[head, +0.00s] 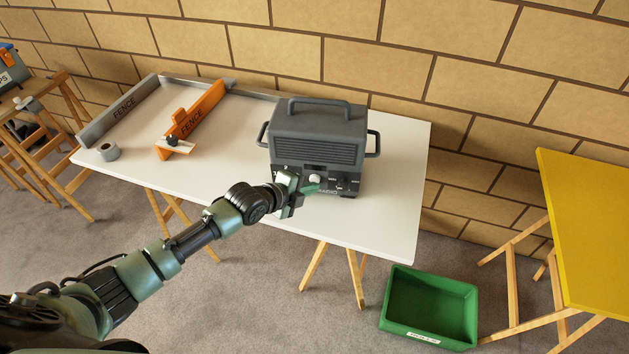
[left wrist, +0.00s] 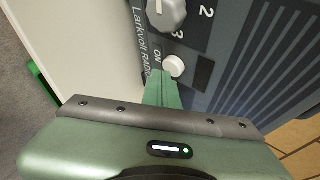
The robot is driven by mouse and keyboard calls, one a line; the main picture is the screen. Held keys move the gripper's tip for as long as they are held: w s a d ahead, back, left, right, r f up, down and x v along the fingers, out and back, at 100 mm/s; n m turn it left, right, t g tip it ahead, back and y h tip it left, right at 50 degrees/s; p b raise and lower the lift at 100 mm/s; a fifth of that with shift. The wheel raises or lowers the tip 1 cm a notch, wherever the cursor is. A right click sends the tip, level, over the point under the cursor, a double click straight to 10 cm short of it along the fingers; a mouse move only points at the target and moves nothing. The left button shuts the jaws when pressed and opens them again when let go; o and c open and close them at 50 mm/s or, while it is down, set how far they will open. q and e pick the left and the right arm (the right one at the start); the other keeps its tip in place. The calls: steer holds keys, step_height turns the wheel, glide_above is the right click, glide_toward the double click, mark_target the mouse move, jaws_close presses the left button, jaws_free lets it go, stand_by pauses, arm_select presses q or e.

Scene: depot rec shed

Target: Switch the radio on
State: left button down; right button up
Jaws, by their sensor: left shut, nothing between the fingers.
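The radio (head: 318,150) is a dark grey box with a top handle, side handles and a slatted front. It stands upright on the white table. In the left wrist view its front panel shows a round white button (left wrist: 173,65) beside the word ON, and a light grey knob (left wrist: 167,14) with numbers around it. My left gripper (head: 312,188) is at the lower front of the radio. Its green fingers (left wrist: 163,88) are shut and empty, with the tips right by the white button. I cannot tell whether they touch it. My right gripper is not in view.
The white table (head: 395,190) also holds a grey fence (head: 120,112), an orange fence piece (head: 195,118) and a roll of tape (head: 109,151). A green crate (head: 430,305) is on the floor, and a yellow table (head: 590,230) stands at right. A brick wall is behind.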

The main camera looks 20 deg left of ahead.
arm_select(q)
steer(key=shift+w, duration=0.4)
steer(key=shift+s, duration=0.45)
steer(key=shift+s+p, duration=0.3)
steer(key=shift+p, duration=0.25)
steer(key=s+p, duration=0.3)
steer(key=s, duration=0.1)
steer(key=shift+s+d+r, duration=0.1)
steer(key=shift+d+r, duration=0.05)
steer(key=shift+d, duration=0.2)
steer(key=shift+s+d+p, duration=0.1)
steer(key=shift+s+p, duration=0.35)
steer(key=shift+s, duration=0.05)
